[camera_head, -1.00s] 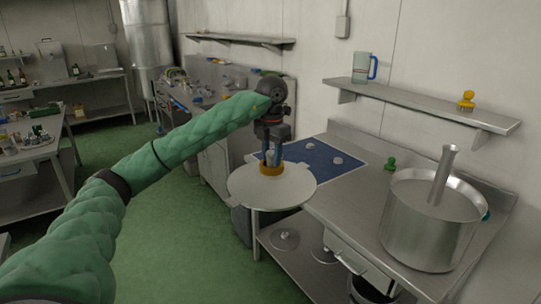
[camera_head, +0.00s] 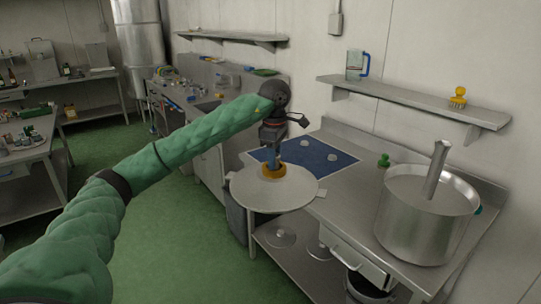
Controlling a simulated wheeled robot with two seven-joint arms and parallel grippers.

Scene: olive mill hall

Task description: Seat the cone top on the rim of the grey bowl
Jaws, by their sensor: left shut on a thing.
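My left gripper (camera_head: 272,158) points down and is shut on an orange collar (camera_head: 274,171) in the middle of a wide, pale round piece (camera_head: 262,197), which looks like the cone top. Small pale tabs show at the left and right edges of this piece. I cannot tell whether they belong to it or to something beneath. It hides what lies under it, so I cannot tell whether it touches anything. I cannot surely make out the grey bowl. A wide grey steel vessel (camera_head: 417,237) with a slanted metal cylinder in it stands at the right. My right gripper is not in view.
The steel bench (camera_head: 335,215) carries a blue mat (camera_head: 333,158) with small pale pieces and a green knob-shaped object (camera_head: 384,160). A wall shelf (camera_head: 400,95) holds a jug (camera_head: 355,65) and a yellow object (camera_head: 458,97).

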